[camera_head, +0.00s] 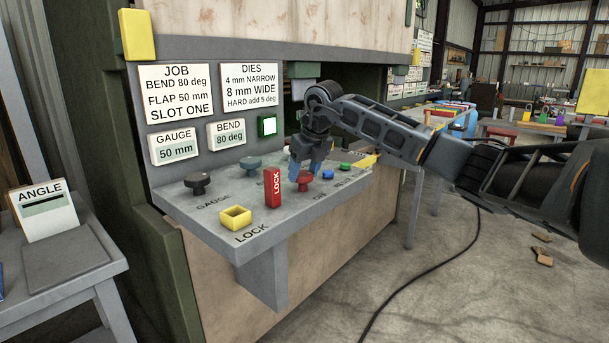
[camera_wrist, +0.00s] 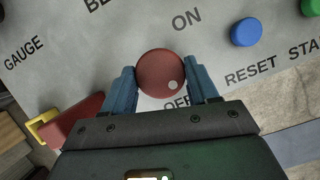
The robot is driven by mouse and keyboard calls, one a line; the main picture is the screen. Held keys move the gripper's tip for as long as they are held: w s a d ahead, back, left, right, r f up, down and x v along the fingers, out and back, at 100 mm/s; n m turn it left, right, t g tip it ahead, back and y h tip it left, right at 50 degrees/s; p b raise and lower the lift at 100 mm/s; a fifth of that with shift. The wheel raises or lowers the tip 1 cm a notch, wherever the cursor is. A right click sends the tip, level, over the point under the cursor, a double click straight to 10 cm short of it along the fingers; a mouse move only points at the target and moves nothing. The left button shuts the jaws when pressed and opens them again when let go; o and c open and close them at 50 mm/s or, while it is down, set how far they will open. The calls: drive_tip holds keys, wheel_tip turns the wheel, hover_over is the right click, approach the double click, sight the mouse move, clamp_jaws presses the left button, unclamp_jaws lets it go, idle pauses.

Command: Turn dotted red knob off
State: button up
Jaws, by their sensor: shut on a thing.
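The red knob (camera_wrist: 155,68) with a pale dot sits on the grey control panel in the wrist view. Its dot is at the lower right of its face, on the side of the OFF label and away from the ON label. My gripper (camera_wrist: 162,84) is shut on the knob, with one blue finger on each side of it. In the head view my gripper (camera_head: 308,172) points down at the panel, and the red knob (camera_head: 303,187) shows partly behind its fingers.
A red LOCK block (camera_head: 272,188) stands left of my gripper, beside a yellow socket (camera_head: 236,217). A blue button (camera_head: 330,175) and a green button (camera_head: 345,166) are close on the right. Dark GAUGE knob (camera_head: 197,182) is farther left.

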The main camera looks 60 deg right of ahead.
drive_tip(key=m+b, duration=0.1)
drive_tip(key=m, duration=0.2)
drive_tip(key=m+g+h+b, duration=0.1)
drive_tip(key=m+b, duration=0.1)
drive_tip(key=shift+w+a+m+g+h, duration=0.1)
drive_tip(key=shift+w+m+g+h, duration=0.05)
drive_tip(key=shift+m+g+h, duration=0.2)
drive_tip(key=shift+m, duration=0.25)
drive_tip(key=o, duration=1)
drive_tip(key=shift+o, duration=0.2)
drive_tip(key=v, duration=0.7)
drive_tip(key=shift+r+b, duration=0.35)
drive_tip(key=shift+b, duration=0.05)
drive_tip(key=shift+a, duration=0.15)
